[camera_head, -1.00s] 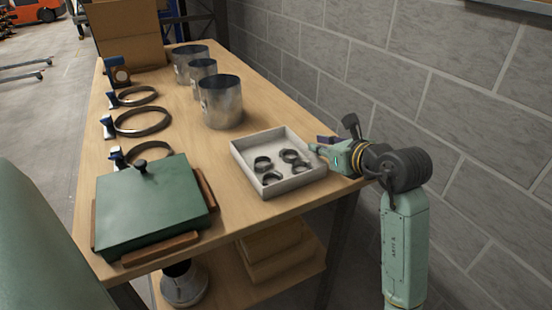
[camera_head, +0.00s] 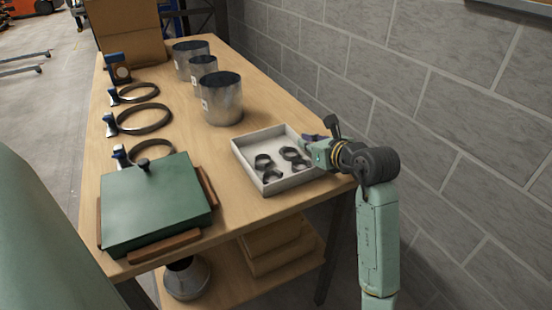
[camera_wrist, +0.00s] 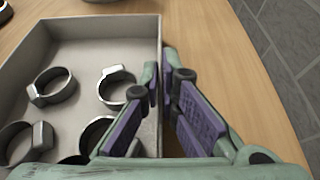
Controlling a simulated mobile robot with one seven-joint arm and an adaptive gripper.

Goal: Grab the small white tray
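The small white tray (camera_head: 246,165) is a shallow, light grey-white square box near the right edge of the wooden workbench. Several dark metal ring clamps (camera_head: 265,163) lie in it. My gripper (camera_head: 312,146) is at the tray's right wall. In the wrist view the gripper (camera_wrist: 160,75) is open, with its fingers on either side of the tray wall (camera_wrist: 152,32). The left finger is over the inside of the tray and the right finger is outside it. A narrow gap shows beside the right finger. Contact at the fingertips is hard to make out.
Metal cylinders (camera_head: 221,103) stand behind the tray. Large ring clamps (camera_head: 144,120) lie along the bench's left side. A green block with a black knob (camera_head: 155,205) is at front left. A grey block wall (camera_head: 440,100) is close on the right.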

